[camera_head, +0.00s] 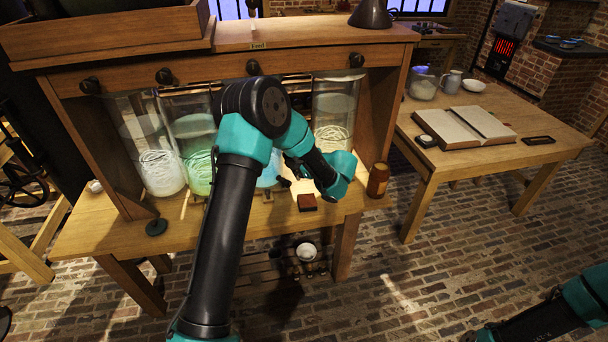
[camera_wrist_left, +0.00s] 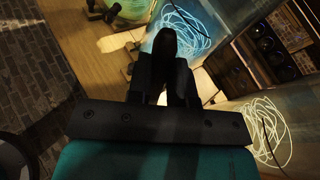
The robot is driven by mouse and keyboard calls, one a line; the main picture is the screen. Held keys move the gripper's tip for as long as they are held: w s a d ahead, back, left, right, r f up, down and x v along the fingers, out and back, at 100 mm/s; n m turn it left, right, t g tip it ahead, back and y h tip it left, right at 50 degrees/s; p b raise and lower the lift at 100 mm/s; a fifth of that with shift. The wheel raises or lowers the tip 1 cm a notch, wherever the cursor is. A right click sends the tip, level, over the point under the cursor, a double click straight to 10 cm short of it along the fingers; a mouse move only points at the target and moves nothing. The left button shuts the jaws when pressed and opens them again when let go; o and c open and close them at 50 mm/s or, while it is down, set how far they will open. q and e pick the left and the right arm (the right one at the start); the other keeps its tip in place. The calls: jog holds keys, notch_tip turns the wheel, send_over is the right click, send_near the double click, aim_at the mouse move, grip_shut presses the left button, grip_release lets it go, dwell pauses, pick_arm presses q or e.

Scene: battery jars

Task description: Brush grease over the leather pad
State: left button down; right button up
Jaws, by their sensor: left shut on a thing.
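The leather pad (camera_head: 307,202) seems to be the small reddish-brown block on the front of the wooden bench. My left arm reaches over the bench in front of the glass jars. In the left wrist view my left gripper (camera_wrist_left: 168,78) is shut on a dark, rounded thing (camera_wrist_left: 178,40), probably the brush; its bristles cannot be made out. Contact with the pad cannot be told. A brown jar (camera_head: 377,180), perhaps the grease, stands at the bench's right end.
Tall glass jars with coiled wire (camera_head: 160,165) stand in the wooden frame behind my left arm. A side table (camera_head: 560,133) at right bears an open book (camera_head: 465,127). The brick floor in front is open.

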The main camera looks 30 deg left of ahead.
aim_at(293, 172)
pick_arm(q)
jog(key=shift+a, duration=0.1)
dwell(0.3)
jog(key=shift+f, duration=2.5)
jog(key=shift+w+r, duration=0.1)
jog(key=shift+r, duration=0.4)
jog(key=shift+f, duration=0.15)
